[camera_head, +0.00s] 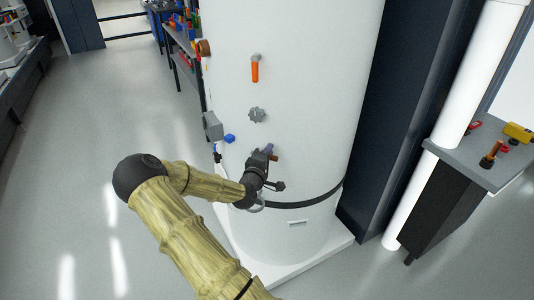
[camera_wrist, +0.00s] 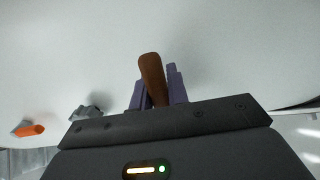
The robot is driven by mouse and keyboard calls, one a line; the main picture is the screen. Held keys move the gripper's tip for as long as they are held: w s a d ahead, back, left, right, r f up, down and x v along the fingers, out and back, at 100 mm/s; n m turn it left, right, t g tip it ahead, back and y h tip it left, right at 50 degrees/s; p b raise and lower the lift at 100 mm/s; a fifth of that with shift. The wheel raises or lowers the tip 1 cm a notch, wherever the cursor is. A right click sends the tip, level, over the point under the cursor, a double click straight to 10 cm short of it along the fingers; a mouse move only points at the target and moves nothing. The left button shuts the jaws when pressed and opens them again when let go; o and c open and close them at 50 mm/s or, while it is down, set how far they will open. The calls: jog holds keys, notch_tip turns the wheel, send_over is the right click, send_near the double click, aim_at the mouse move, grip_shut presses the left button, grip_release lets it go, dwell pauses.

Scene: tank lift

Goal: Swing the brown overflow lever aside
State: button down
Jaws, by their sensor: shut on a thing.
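The brown overflow lever (camera_wrist: 152,72) stands between the purple fingers of my gripper (camera_wrist: 158,92) in the wrist view. My gripper is shut on it. In the head view my gripper (camera_head: 266,153) is at the lower front of the white tank (camera_head: 310,90), and a bit of the brown lever (camera_head: 275,158) shows just right of the fingers. The lever's mount on the tank is hidden behind the gripper.
An orange lever (camera_head: 255,70) and a grey knob (camera_head: 257,115) are on the tank above my gripper. A blue fitting (camera_head: 229,138) and a grey box (camera_head: 212,126) are on its left side. A table (camera_head: 465,165) with small objects stands at right. The floor at left is clear.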

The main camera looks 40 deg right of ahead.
jog(key=shift+w+a+f, duration=0.1)
jog(key=shift+w, duration=0.05)
jog(key=c, duration=1.4)
grip_release()
jog(key=shift+o, duration=0.2)
jog(key=b+v, duration=0.1)
jog(key=v, duration=1.6)
jog(key=shift+s, duration=0.3)
jog(key=shift+a+f, duration=0.1)
